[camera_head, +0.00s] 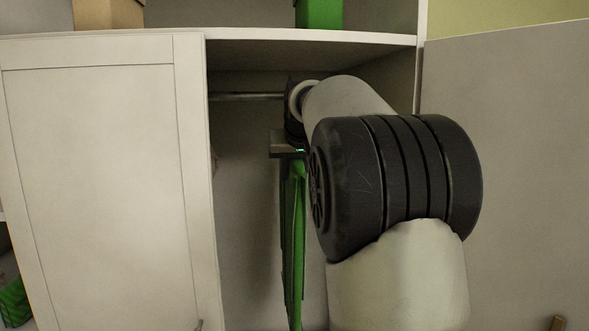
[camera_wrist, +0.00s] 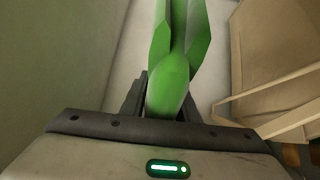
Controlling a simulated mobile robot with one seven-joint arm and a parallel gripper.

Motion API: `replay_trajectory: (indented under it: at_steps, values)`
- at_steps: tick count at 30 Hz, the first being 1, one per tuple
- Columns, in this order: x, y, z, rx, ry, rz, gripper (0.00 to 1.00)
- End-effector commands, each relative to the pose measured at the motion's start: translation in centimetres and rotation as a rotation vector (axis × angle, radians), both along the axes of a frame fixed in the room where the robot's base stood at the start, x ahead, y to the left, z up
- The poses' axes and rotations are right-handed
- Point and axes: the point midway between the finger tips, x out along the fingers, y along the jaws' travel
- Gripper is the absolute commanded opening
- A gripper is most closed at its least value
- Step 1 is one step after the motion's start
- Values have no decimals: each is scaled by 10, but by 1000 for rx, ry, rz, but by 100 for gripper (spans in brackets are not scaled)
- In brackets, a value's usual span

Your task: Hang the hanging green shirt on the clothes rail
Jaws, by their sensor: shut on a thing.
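The green shirt (camera_head: 291,240) hangs down below my gripper (camera_head: 287,148) inside the open wardrobe, seen nearly edge-on in the head view. In the wrist view the green shirt (camera_wrist: 172,75) runs away from between the fingers of my gripper (camera_wrist: 170,105), which is shut on it. The clothes rail (camera_head: 247,96) is a thin metal bar under the wardrobe's top shelf. Its left part shows; my arm hides the right part. The gripper is near the rail's height in the picture; I cannot tell whether the shirt's hanger touches the rail, as its hook is hidden.
A white wardrobe door (camera_head: 95,180) stands at the left and a pale panel (camera_head: 510,150) at the right. A shelf (camera_head: 310,37) above bears a tan box (camera_head: 108,14) and a green box (camera_head: 319,13). Left of the shirt, the compartment looks mostly clear.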

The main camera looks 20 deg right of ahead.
Motion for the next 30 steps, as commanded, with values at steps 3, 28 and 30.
replay_trajectory:
  at_steps: [3, 28, 30]
  values:
    - [10, -3, 4, -1, -2, 0, 0]
    - [22, -6, -29, -1, -3, 0, 0]
    - [22, -6, -29, -1, -3, 0, 0]
